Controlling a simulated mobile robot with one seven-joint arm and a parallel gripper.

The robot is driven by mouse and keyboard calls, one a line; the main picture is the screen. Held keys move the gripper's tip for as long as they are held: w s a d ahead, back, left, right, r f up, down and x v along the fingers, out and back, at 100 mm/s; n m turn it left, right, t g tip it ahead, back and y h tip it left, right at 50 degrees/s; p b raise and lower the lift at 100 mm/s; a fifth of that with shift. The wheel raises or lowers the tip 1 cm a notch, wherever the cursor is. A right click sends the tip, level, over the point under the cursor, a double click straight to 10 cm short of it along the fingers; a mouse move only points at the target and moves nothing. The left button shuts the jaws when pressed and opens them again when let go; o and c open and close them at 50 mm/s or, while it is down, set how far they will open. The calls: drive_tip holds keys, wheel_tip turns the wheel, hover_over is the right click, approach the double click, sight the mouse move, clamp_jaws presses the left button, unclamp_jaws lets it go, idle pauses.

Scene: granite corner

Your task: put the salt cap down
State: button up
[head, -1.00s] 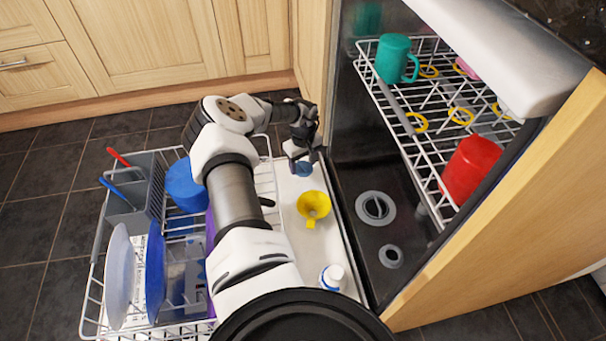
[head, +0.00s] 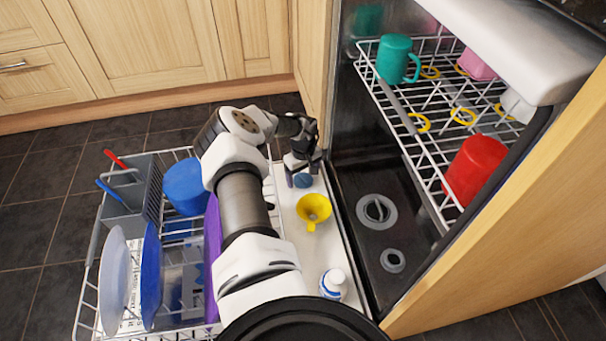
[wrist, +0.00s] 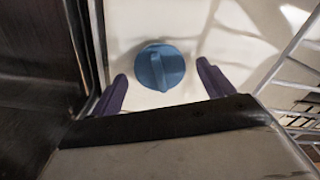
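The salt cap (wrist: 160,67) is a round blue cap with a raised ridge across its top. In the wrist view it appears to lie on the white inner face of the dishwasher door, with a gap to the finger on each side. It also shows under my gripper in the head view (head: 303,181). My gripper (wrist: 163,84) is open, its two dark fingers apart and one on each side of the cap. In the head view my gripper (head: 303,171) is over the far part of the door.
A yellow funnel (head: 313,208) and a white-and-blue bottle (head: 333,284) are nearer on the door (head: 338,240). The lower rack to the left holds plates (head: 114,280) and a blue cup (head: 184,186). The upper rack to the right holds a green mug (head: 395,60) and red cup (head: 476,168).

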sight(303, 177)
wheel_tip(303, 177, up, 12)
drive_tip(key=p, duration=0.4)
drive_tip(key=shift+r+p, duration=0.2)
drive_tip(key=shift+p, duration=0.15)
